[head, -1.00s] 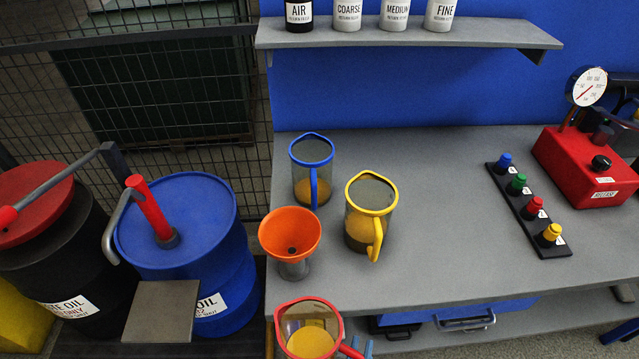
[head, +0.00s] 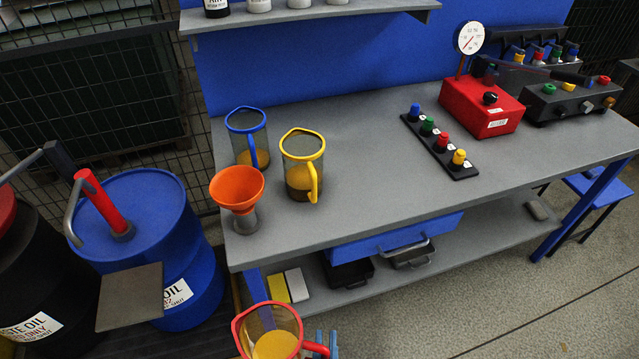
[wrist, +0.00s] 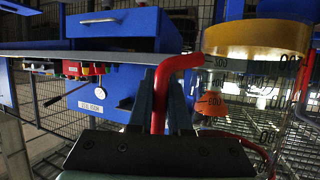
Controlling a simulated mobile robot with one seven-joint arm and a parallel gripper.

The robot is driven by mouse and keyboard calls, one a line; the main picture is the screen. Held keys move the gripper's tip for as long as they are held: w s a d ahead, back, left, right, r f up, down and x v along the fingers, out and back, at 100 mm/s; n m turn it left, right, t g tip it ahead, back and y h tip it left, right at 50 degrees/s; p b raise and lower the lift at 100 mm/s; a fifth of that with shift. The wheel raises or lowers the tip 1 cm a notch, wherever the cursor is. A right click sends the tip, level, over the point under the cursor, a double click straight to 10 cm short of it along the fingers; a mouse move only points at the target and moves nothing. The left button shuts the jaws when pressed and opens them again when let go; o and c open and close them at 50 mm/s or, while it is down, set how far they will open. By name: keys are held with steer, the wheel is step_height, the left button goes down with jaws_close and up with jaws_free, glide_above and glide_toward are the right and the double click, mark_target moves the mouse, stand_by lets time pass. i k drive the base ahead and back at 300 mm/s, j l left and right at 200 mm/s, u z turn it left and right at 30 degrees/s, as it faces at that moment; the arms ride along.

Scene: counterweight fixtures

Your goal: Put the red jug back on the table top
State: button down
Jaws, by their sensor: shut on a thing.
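The red-rimmed jug (head: 270,335), clear with amber liquid inside, is at the bottom of the head view, in front of the table's near edge and apart from the table top (head: 370,150). Its lower part is cut off by the frame. My gripper (head: 321,346) is shut on its red handle, at the jug's right. In the wrist view the red handle (wrist: 160,95) passes between the fingers of my gripper (wrist: 160,105), and the jug's clear wall and amber liquid (wrist: 255,40) fill the right side.
A blue jug (head: 248,140), a yellow jug (head: 303,165) and an orange funnel (head: 237,188) stand at the table's left end. A button strip (head: 440,145) and red gauge box (head: 480,108) stand farther right. The front middle of the top is clear. A blue drum (head: 140,235) stands left.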

mark_target(387, 178)
steer(key=i+l, duration=0.15)
steer(key=l, duration=0.15)
steer(key=i+l, duration=0.1)
steer(key=l, duration=0.2)
steer(key=i+l, duration=0.15)
steer(key=l, duration=0.2)
steer(key=i+l+u, duration=0.1)
steer(key=l, duration=0.2)
